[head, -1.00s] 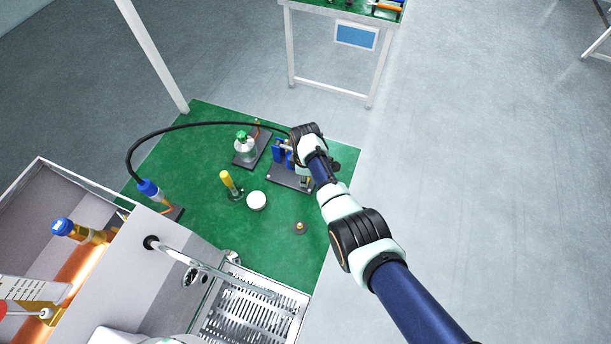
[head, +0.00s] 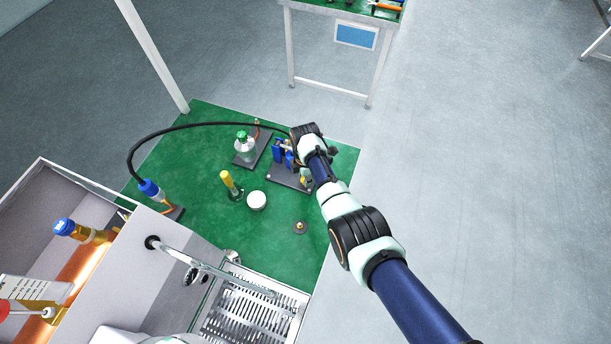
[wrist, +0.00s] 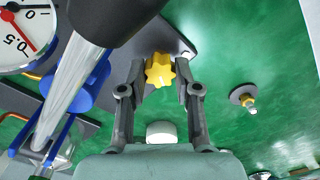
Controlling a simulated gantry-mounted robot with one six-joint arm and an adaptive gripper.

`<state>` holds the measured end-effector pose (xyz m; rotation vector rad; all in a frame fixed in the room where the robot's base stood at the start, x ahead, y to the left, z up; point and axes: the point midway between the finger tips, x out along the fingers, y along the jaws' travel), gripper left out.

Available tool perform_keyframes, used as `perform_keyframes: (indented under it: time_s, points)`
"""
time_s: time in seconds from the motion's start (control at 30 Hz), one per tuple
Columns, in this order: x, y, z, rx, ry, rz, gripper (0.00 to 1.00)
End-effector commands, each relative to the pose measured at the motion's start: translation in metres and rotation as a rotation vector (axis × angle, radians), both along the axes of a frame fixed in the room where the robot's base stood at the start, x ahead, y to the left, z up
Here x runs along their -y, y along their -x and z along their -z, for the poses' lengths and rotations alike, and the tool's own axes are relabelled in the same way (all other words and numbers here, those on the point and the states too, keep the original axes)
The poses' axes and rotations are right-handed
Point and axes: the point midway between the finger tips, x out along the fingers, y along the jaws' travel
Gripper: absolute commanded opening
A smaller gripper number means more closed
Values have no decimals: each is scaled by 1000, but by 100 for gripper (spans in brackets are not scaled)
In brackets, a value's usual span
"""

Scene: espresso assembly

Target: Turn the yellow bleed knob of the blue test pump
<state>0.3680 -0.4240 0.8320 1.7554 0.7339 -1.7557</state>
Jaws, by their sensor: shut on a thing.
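The yellow bleed knob (wrist: 159,70), star-shaped, sits between my gripper's (wrist: 160,82) two fingertips in the wrist view, and the jaws are shut on it. The blue test pump (head: 279,150) stands on a dark base plate (head: 285,177) on the green mat in the head view. My arm covers part of the pump there. In the wrist view the pump's blue parts (wrist: 92,92), a metal tube and a round gauge (wrist: 28,34) show at the left. A small yellow spot of the knob (head: 303,181) shows beside my arm in the head view.
A white round container (head: 256,201), a yellow-topped tool (head: 228,180), a green-capped bottle (head: 244,146) and a small brass-tipped part (head: 299,227) stand on the green mat (head: 215,140). A black hose (head: 190,125) arcs over the mat. A metal drip tray (head: 250,307) lies in front.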

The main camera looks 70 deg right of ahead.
Motion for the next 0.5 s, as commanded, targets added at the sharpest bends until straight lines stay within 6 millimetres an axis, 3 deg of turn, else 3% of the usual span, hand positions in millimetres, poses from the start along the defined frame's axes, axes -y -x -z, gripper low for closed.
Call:
perform_keyframes:
  time_s: [0.43,0.47,0.5]
  points:
    - [0,0,0,0,0,-8,0]
    - [0,0,0,0,0,-8,37]
    - [0,0,0,0,0,-8,44]
